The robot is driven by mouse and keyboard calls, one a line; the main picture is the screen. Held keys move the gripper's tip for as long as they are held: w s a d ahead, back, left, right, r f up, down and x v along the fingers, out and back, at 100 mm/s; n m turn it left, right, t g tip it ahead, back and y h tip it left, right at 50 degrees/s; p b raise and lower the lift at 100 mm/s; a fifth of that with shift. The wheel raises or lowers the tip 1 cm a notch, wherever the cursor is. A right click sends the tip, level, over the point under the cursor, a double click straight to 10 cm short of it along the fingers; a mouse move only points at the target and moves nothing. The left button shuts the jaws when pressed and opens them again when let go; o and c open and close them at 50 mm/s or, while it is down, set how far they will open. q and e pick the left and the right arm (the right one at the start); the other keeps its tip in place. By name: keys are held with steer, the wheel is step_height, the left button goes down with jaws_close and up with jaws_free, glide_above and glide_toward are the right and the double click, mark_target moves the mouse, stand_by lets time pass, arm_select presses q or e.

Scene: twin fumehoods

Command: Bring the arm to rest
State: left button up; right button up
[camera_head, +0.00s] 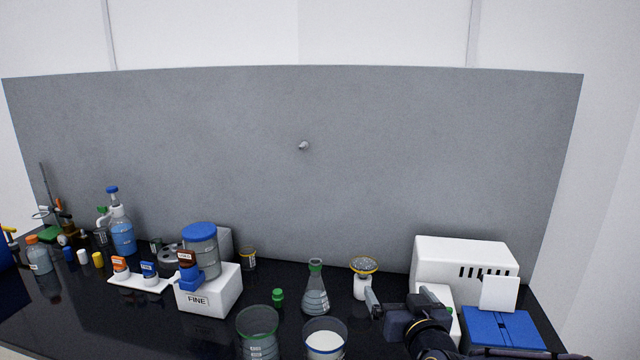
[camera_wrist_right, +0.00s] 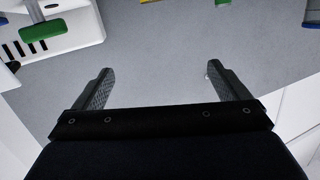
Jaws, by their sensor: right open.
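My right gripper (camera_head: 392,308) is in the lower right of the head view, dark grey, in front of a white box. In the right wrist view its two fingers (camera_wrist_right: 158,90) stand wide apart with nothing between them. Past the fingers that view shows a plain grey surface. My left gripper is not in the head view.
The black bench (camera_head: 110,318) is crowded. A white box with slots (camera_head: 464,258) and a blue box (camera_head: 503,328) stand near my right gripper.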

steer(key=s+d+f+g+b, duration=0.1)
steer(key=s+f+g, duration=0.2)
steer(key=s, duration=0.7)
steer(key=s+d+f+m+g+y+b, duration=0.1)
steer(key=s+f+g, duration=0.3)
steer(key=s, duration=0.6)
steer(key=s+d+f+m+g+b, duration=0.1)
steer(key=s+d+f+g, duration=0.2)
steer(key=s, duration=0.8)
steer(key=shift+d+f+g+y, duration=0.15)
steer(key=shift+f+g+y, duration=0.2)
steer(key=shift+f, duration=0.2)
